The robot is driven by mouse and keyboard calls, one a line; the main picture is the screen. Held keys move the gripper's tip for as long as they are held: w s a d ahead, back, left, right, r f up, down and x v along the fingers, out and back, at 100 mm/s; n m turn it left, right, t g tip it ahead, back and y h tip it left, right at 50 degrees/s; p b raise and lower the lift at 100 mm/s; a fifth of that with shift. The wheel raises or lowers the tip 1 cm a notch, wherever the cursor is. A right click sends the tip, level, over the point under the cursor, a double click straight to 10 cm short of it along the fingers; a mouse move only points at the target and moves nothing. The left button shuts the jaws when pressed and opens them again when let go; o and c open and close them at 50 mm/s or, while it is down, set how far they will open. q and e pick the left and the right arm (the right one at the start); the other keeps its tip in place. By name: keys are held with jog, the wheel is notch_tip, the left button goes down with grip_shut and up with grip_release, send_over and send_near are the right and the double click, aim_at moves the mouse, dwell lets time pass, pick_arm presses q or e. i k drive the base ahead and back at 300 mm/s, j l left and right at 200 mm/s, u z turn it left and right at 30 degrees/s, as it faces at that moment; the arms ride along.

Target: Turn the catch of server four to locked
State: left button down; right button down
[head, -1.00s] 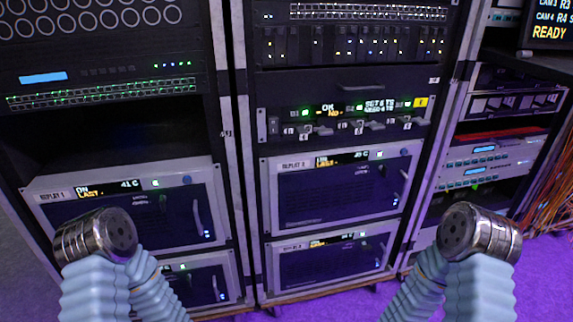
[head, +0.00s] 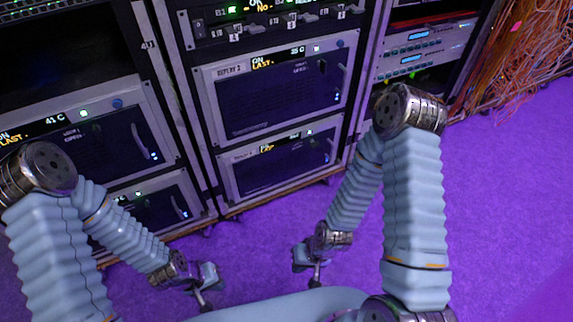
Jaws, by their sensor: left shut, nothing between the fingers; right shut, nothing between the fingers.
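Four units with dark fronts show in the head view, two in each rack. The lower unit in the middle rack (head: 280,160) may be server four; its label is too small to read surely. It has a small lit display, a lit green light and a handle at its right. I cannot make out its catch or how it is turned. My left gripper (head: 203,298) is shut and empty, low in front of the racks. My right gripper (head: 317,278) is shut and empty, over the purple floor, below and apart from that unit.
The upper middle unit (head: 275,95) reads "REPLAY 2" and 35 C. The upper left unit (head: 85,150) reads 41 C. A lower left unit (head: 160,205) is partly behind my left arm. Orange cables (head: 520,50) hang at the right. Purple floor (head: 500,210) is clear there.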

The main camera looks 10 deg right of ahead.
aim_at(313, 144)
jog(key=i+z, duration=0.1)
jog(key=z, duration=0.35)
jog(key=i+z, duration=0.1)
jog(key=z, duration=0.35)
jog(key=i+z, duration=0.1)
jog(key=z, duration=0.8)
jog(key=i+j, duration=0.05)
